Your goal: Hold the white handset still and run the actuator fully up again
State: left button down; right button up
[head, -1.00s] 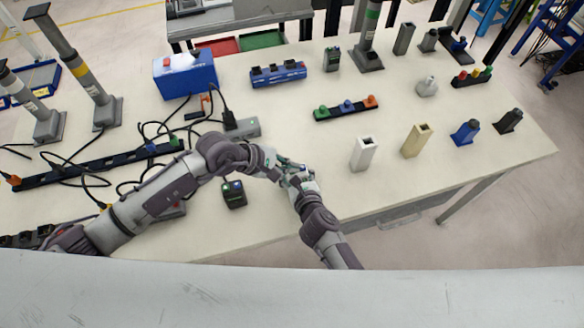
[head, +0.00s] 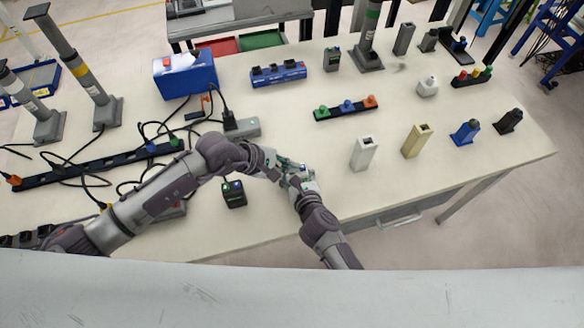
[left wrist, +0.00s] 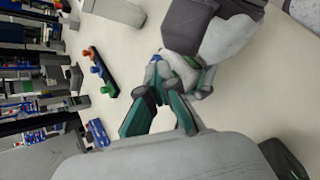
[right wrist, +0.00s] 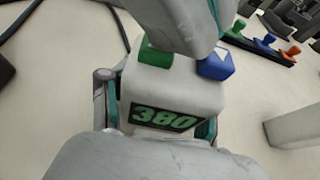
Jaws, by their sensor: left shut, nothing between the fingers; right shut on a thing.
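The white handset (right wrist: 175,92) has a green button, a blue button and a display reading 380 in the right wrist view. My right gripper (right wrist: 158,108) is shut on it, with a finger on each side. My left gripper (left wrist: 162,95) is shut and empty, close to the handset's button end. The left gripper's grey-teal tip also hangs right above the buttons in the right wrist view (right wrist: 190,25); I cannot tell whether it touches. In the head view the two grippers meet near the table's front, hiding most of the handset. Grey upright columns (head: 88,80) stand at the left; which is the actuator I cannot tell.
A small dark box (head: 234,195) and looping black cables (head: 165,128) lie around my left arm. A white block (head: 363,154), a beige block (head: 417,141) and a three-button strip (head: 346,107) stand to the right.

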dwell(0.4)
pick_arm(q)
jog(key=shift+r, duration=0.9)
jog(key=shift+r, duration=2.55)
pick_arm(e)
jog(key=o, duration=1.3)
jog(key=shift+o, duration=0.2)
